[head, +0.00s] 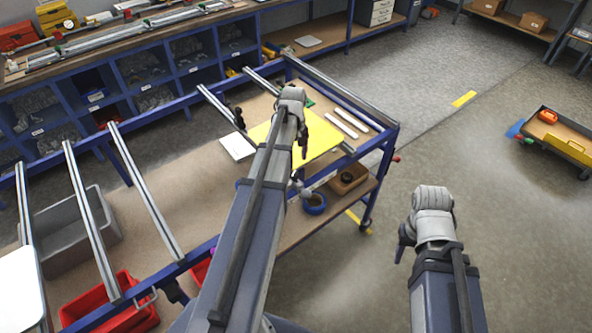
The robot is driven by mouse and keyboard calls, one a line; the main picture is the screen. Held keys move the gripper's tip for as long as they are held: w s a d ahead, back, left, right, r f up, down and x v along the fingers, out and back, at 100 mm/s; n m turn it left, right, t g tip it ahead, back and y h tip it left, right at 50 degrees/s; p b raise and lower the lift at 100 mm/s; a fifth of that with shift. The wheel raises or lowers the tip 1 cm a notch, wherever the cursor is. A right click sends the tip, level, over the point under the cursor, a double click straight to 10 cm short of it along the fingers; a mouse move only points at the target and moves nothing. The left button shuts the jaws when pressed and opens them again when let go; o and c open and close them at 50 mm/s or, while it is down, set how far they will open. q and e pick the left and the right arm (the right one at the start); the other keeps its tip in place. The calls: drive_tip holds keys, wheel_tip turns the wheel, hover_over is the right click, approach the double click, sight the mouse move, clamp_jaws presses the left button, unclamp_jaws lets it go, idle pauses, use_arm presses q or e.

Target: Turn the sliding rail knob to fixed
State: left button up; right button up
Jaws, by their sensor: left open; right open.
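Silver sliding rails, such as this one (145,190), lie across a blue-framed work table (388,140). A small dark part that may be a knob (239,118) shows at the rail left of the yellow sheet. Another dark part (173,290) sits under the near blue beam. I cannot tell which one is the rail knob or how it is set. My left gripper (303,145) is open and appears in front of the yellow sheet, to the right of the first dark part. My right gripper (403,246) is open over the floor, right of the table, touching nothing.
A yellow sheet (325,140) and a white sheet (237,146) lie on the table. Red bins (140,315) and a grey bin (70,255) sit below the rails. A low cart (568,140) stands far right.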

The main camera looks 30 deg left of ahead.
sight(294, 173)
use_arm(q)
wheel_tip(294, 173, down, 7)
drive_tip(key=b, duration=0.7)
drive_tip(key=shift+f, duration=0.15)
drive_tip(key=shift+c, duration=0.4)
clamp_jaws()
